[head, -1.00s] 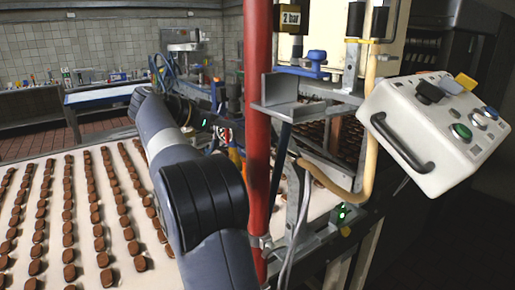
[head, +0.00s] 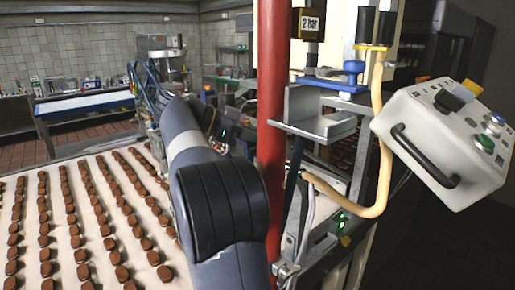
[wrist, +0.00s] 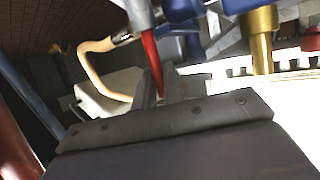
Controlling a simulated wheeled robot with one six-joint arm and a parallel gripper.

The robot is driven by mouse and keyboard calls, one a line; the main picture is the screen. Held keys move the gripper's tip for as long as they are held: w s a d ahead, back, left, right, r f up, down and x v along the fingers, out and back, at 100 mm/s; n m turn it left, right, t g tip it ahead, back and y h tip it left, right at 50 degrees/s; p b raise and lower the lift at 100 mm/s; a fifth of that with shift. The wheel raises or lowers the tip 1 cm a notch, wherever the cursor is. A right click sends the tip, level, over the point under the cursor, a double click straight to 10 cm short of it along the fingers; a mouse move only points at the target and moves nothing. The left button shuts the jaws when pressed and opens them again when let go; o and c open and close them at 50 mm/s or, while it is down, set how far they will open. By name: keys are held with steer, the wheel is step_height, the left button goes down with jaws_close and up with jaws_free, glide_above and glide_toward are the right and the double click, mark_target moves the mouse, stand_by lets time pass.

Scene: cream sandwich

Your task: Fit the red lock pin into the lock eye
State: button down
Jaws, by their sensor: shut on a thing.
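In the wrist view a narrow red piece, which I take to be the red lock pin (wrist: 152,58), stands tilted at the fingers of my gripper (wrist: 165,92). Its lower end runs down between the dark fingers, and its upper end meets a pale grey part at the top edge. My gripper is shut on it. In the head view my arm covers the gripper and pin, so neither shows there. I cannot make out the lock eye in either view.
A red post (head: 271,130) stands close right of my arm. Beyond it are a grey bracket (head: 315,122), a blue valve (head: 336,80), a cream hose (head: 375,180) and a control box (head: 440,140). A conveyor with rows of chocolates (head: 90,230) lies left.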

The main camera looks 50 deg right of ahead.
steer(key=shift+f, duration=1.2)
steer(key=shift+f, duration=0.15)
steer(key=c, duration=1.8)
jaws_free()
steer(key=v, duration=0.7)
steer(key=shift+w+a+r, duration=0.15)
steer(key=shift+a+r, duration=0.05)
